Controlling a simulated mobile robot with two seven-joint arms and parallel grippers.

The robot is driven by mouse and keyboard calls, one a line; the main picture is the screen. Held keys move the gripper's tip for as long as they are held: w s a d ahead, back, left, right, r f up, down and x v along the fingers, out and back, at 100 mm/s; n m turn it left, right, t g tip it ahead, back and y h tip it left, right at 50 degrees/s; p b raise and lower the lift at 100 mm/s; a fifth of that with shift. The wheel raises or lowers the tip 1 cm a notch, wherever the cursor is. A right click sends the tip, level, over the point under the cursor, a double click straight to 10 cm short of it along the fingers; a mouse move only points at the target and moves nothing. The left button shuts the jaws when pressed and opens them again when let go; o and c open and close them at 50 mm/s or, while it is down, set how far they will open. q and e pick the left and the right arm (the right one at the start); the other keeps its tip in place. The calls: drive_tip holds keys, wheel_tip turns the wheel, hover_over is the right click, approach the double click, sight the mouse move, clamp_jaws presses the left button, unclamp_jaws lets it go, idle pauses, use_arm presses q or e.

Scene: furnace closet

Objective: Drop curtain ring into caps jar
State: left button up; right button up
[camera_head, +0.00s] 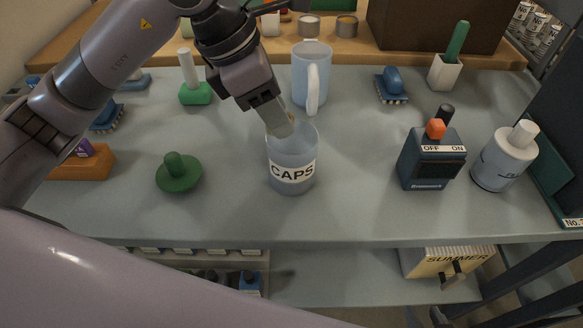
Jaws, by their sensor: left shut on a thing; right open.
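The caps jar (291,174) is a translucent blue-grey jar with a white CAPS label, standing upright near the middle of the grey table. My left gripper (281,126) reaches down from the upper left, with its fingertips at the back of the jar's mouth. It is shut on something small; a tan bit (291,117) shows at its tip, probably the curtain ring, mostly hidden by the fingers. I cannot tell whether it is below the rim.
A blue mug (310,72) stands close behind the jar. A green knobbed disc (179,174) lies to its left. An OFF/ON switch box (430,160) and a white bottle (504,158) stand to the right. A SUMMER box (430,262) sits on the lower shelf.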

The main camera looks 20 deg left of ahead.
use_arm(q)
drive_tip(key=shift+f, duration=0.8)
drive_tip(key=o, duration=1.1)
drive_tip(key=shift+r, duration=0.1)
drive_tip(key=v, duration=0.7)
